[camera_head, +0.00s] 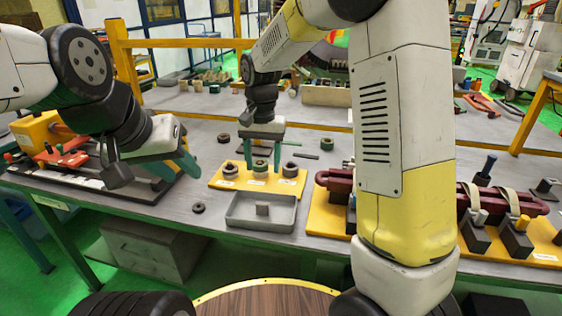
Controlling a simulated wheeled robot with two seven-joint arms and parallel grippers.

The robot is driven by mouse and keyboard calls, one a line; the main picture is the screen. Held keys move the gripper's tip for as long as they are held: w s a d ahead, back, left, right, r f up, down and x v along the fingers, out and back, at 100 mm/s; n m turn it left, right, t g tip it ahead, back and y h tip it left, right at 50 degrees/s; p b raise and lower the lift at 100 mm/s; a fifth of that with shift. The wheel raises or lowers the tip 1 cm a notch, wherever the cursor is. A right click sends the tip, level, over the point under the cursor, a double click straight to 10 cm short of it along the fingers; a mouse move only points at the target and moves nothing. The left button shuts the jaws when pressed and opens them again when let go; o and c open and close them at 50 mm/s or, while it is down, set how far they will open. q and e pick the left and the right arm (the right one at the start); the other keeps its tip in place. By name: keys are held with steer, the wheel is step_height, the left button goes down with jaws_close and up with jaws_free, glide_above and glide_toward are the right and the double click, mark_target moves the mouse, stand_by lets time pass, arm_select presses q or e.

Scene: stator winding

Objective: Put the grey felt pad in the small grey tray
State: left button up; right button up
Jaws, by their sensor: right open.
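The small grey tray (238,222) lies near the table's front edge. A yellow board (225,183) behind the tray carries a row of 3 round parts, with a greenish one (260,166) in the middle. My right gripper (262,167) points down over the board, open, its teal fingers on either side of the middle part. My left gripper (176,172) is at the left, tilted, its teal fingers apart and empty. No piece is clearly recognisable as the grey felt pad.
A dark ring (198,207) lies left of the tray. A yellow fixture with a dark red part (335,183) stands to the right, partly hidden by my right arm. An orange-and-red device (65,157) stands at the far left. Loose small rings lie behind the board.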

steer(key=s+d+r+n+t+y, duration=0.1)
steer(key=s+d+r+t+y, duration=0.1)
steer(key=s+d+r, duration=0.65)
steer(key=s+d+r+n+t, duration=0.2)
steer(key=s+d+r+t, duration=0.1)
steer(key=s, duration=0.8)
steer(key=shift+s+d+r+t, duration=0.25)
steer(key=shift+d+t, duration=0.25)
steer(key=shift+d, duration=0.5)
